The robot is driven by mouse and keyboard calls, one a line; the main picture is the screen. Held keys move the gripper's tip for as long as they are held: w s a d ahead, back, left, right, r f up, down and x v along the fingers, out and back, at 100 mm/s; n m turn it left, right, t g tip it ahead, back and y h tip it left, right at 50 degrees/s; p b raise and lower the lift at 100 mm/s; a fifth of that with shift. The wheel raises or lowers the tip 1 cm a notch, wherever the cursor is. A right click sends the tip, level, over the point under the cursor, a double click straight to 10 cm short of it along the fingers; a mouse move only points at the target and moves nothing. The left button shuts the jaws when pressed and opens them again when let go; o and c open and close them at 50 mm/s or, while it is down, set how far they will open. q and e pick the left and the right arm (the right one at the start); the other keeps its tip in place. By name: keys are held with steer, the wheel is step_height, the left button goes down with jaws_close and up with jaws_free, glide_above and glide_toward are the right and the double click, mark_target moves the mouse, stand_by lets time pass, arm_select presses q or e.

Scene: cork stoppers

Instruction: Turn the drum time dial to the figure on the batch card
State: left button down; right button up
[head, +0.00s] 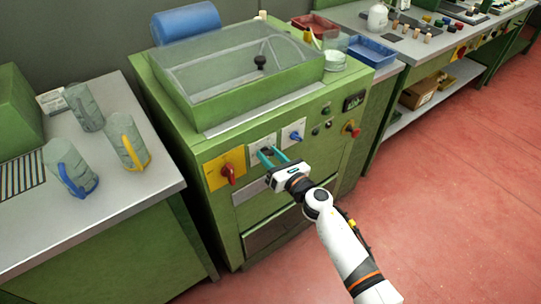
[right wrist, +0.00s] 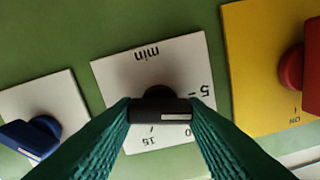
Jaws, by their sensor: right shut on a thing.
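The time dial is a black knob (right wrist: 160,109) on a white plate (right wrist: 120,73) marked "min". In the right wrist view the plate appears upside down, with 0, 5 and 15 readable near its edge. My right gripper (right wrist: 160,118) is shut on the knob, one teal finger on each side. In the head view the gripper (head: 269,154) reaches the white plate (head: 254,156) on the green machine's front, and mostly hides the knob. A white card (head: 51,102) lies on the left bench; its print is too small to read. My left gripper is out of view.
A red switch (head: 228,173) on a yellow plate is left of the dial, and a blue knob (head: 295,136) on a white plate is right of it. Several jugs (head: 126,142) stand on the left bench. The red floor in front is clear.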

steer(key=m, duration=0.3)
steer(key=shift+m, duration=0.3)
steer(key=m+p, duration=0.1)
steer(key=m, duration=0.3)
steer(key=shift+d+f+m, duration=0.1)
steer(key=shift+m, duration=0.2)
steer(key=m+p, duration=0.1)
steer(key=m, duration=0.3)
steer(key=shift+m, duration=0.3)
steer(key=m+p, duration=0.1)
steer(key=m, duration=0.3)
steer(key=shift+f+m, duration=0.1)
steer(key=shift+m, duration=0.2)
steer(key=m+p, duration=0.1)
steer(key=m, duration=0.3)
steer(key=shift+f, duration=0.1)
steer(key=shift+s+f+m+p, duration=0.1)
steer(key=shift+m+p, duration=0.15)
steer(key=shift+m, duration=2.6)
steer(key=shift+f+m+p, duration=0.1)
steer(key=shift+m+p, duration=0.1)
steer(key=shift+m, duration=2.65)
